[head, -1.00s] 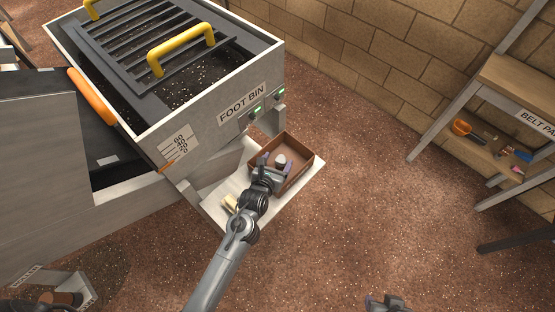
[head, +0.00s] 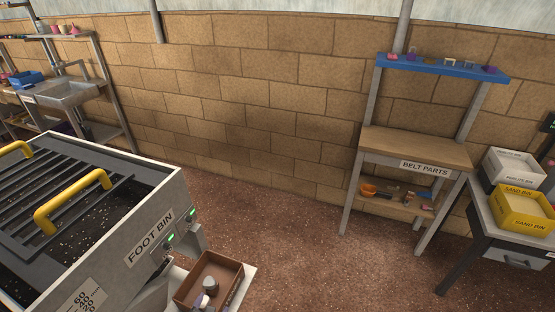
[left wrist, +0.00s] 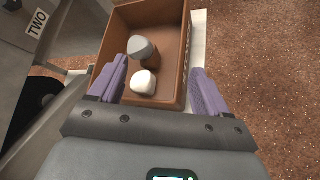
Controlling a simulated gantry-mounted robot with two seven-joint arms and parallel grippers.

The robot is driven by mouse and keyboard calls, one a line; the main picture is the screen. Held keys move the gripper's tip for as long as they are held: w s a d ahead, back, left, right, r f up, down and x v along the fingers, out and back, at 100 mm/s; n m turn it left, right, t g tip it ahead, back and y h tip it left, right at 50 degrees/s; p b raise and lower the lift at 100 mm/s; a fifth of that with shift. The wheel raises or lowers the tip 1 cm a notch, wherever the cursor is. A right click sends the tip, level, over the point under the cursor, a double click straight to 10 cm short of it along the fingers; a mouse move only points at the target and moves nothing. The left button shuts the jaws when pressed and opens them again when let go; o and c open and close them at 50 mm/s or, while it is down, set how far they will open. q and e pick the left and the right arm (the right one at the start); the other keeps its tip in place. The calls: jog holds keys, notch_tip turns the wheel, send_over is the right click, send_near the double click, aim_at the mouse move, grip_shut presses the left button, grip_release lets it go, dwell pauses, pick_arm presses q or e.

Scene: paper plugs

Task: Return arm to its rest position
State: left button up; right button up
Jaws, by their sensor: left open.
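My left gripper (left wrist: 158,82) is open in the left wrist view, its two purple fingers spread apart over a brown box (left wrist: 181,60). Inside the box, between the fingers, are a brown plug with a grey top (left wrist: 144,50) and a white rounded piece (left wrist: 144,83). Neither is gripped. My right gripper is in neither view.
The grey foot bin (head: 150,245) with yellow handles stands beside the box. A belt parts bench (head: 420,148) and a yellow sand bin (head: 522,212) are at the right. A sink bench (head: 75,92) is at far left. The floor between is clear.

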pick_arm(q)
jog(key=s+a+r+m+g, duration=0.15)
jog(key=s+m+g, duration=0.25)
jog(key=s+m, duration=0.95)
jog(key=s+r+m+g, duration=0.35)
jog(key=s+m, duration=0.75)
jog(key=m, duration=0.6)
notch_tip(320, 180, up, 36)
jog(key=p, duration=3.6)
jog(key=shift+s+a+r+m+g+p, duration=0.2)
jog(key=shift+s+m+g+p, duration=0.15)
jog(key=shift+m, duration=0.1)
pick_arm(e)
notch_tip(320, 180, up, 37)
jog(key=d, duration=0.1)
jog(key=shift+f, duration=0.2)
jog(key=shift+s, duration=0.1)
